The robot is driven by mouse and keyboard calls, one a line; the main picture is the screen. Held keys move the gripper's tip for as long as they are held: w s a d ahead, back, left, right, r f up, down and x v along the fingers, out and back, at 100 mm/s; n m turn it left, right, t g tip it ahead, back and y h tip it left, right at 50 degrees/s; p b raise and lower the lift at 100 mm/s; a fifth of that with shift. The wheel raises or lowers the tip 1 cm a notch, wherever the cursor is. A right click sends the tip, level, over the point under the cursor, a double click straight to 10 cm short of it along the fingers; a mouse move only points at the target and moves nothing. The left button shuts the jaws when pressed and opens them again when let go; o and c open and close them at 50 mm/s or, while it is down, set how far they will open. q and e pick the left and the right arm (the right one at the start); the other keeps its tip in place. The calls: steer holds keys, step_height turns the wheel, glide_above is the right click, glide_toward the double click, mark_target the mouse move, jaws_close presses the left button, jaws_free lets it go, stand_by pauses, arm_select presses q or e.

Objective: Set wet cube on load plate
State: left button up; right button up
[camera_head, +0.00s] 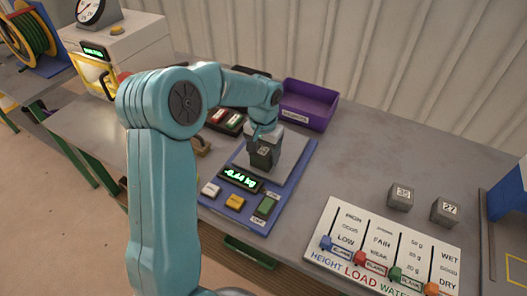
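A dark grey cube (264,160) with a small label is at the light grey load plate (290,147) of the blue scale. My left gripper (262,137) reaches down from above, right at the cube. Its fingers are small and partly hidden, so I cannot tell whether they are closed on the cube. I also cannot tell whether the cube rests on the plate or hangs just above it. The green display (241,179) seems to read -0.44 kg. My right gripper is not in view.
Two grey cubes, labelled 35 (400,198) and 27 (445,211), sit on the table at right. A slider board (383,247) lies in front of them. A purple bin (309,104) stands behind the scale. The table between scale and cubes is clear.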

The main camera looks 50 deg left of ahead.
mark_target(263, 150)
arm_select(q)
steer(key=o, duration=0.4)
step_height(263, 150, up, 12)
steer(key=shift+r, duration=0.15)
steer(key=shift+s, duration=0.1)
stand_by(0.7)
